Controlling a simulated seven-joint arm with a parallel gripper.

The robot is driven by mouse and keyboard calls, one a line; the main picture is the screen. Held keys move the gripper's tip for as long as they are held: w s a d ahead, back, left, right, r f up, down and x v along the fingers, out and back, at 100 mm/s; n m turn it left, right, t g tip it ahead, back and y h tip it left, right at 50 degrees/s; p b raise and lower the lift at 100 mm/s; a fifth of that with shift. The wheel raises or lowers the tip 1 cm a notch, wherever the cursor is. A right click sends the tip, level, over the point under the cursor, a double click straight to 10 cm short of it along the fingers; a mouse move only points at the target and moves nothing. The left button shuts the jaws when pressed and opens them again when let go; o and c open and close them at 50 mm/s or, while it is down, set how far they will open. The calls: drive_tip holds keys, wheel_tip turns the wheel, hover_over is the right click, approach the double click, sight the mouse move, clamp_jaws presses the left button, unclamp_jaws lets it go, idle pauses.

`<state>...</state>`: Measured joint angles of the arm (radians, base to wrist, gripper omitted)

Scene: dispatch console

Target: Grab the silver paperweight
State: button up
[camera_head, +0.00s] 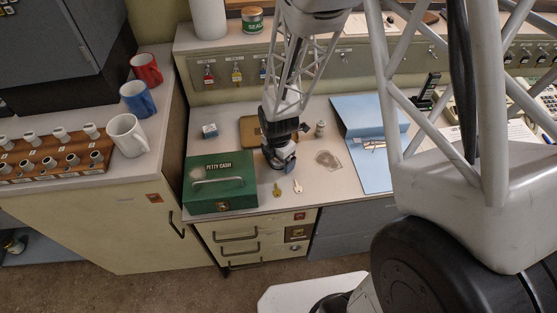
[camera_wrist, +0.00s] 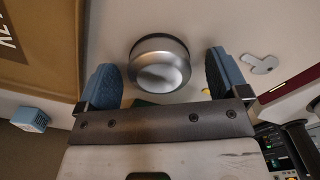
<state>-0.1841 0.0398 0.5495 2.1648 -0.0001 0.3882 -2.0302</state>
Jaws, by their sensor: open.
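The silver paperweight (camera_wrist: 159,65) is a round, shiny metal piece with a domed top in the wrist view. It stands on the pale desk top, between and slightly beyond the two blue fingertips. My gripper (camera_wrist: 163,80) is open, with a finger on each side of the paperweight and a visible gap to both.
The green petty cash box (camera_head: 220,182) stands close at left. A brass key (camera_head: 277,190) and a silver key (camera_head: 297,186) lie in front. A brown flat item (camera_head: 252,132), a small blue box (camera_head: 209,131) and a small grey cylinder (camera_head: 320,128) are behind. A blue folder (camera_head: 368,115) lies at right.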

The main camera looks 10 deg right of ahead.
drive_tip(key=shift+f, duration=0.1)
idle(0.5)
drive_tip(key=c, duration=1.3)
drive_tip(key=shift+r, duration=0.2)
drive_tip(key=shift+r, duration=0.45)
wheel_tip(320, 180, up, 2)
drive_tip(key=shift+s+r, duration=0.15)
drive_tip(key=shift+r, duration=0.05)
drive_tip(key=s+d, duration=0.1)
drive_tip(key=s, duration=0.4)
drive_tip(key=s+d+r, duration=0.1)
drive_tip(key=s, duration=0.9)
drive_tip(key=shift+s+d+r, duration=0.15)
drive_tip(key=shift+s+d, duration=0.05)
drive_tip(key=shift+d, duration=0.2)
